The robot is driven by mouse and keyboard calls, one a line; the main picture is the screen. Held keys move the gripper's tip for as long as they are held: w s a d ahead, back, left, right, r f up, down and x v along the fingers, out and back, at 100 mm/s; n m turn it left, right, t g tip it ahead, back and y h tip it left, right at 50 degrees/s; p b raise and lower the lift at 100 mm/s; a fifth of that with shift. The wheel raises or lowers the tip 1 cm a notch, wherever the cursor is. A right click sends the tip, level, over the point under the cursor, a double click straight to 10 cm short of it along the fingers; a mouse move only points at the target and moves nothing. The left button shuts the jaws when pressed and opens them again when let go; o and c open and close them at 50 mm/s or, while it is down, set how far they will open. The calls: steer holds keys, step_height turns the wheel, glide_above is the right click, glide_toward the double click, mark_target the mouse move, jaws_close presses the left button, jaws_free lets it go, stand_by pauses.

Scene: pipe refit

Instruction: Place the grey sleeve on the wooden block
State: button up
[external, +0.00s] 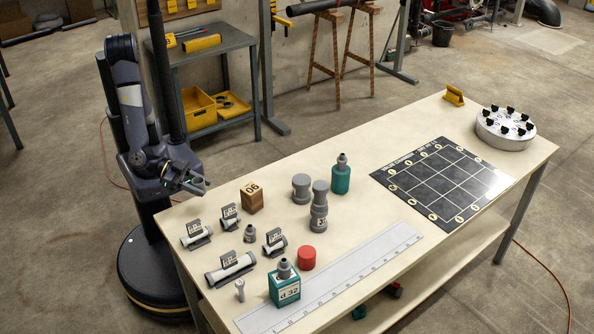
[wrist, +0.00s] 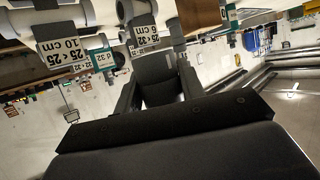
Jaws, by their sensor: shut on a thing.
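The wooden block (external: 252,198), marked 06, stands upright on the table near its left side; a brown face of it (wrist: 200,14) shows at the top of the wrist view. My gripper (external: 194,184) is left of the block, above the table's left edge. In the wrist view my gripper (wrist: 158,76) is shut on a dark grey piece, the grey sleeve (wrist: 160,90), between its two fingers. The sleeve is hard to make out in the external view. The block's top is bare.
Labelled pipes (external: 230,270) on holders lie in front of the block. Grey fittings (external: 301,188) and a green bottle-like piece (external: 341,178) stand to its right.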

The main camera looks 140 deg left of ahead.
steer(key=w+a+r, duration=0.3)
steer(key=w+a, duration=0.1)
steer(key=a, duration=0.2)
step_height(320, 180, up, 5)
glide_above(251, 188)
steer(key=shift+n+g+y, duration=0.3)
steer(key=shift+n+y, duration=0.1)
step_height(251, 188, down, 10)
steer(key=b, duration=0.3)
steer(key=shift+r, duration=0.1)
steer(key=o, duration=0.9)
steer(key=shift+f+b, duration=0.2)
steer(key=shift+b, duration=0.1)
steer(key=shift+o, duration=0.2)
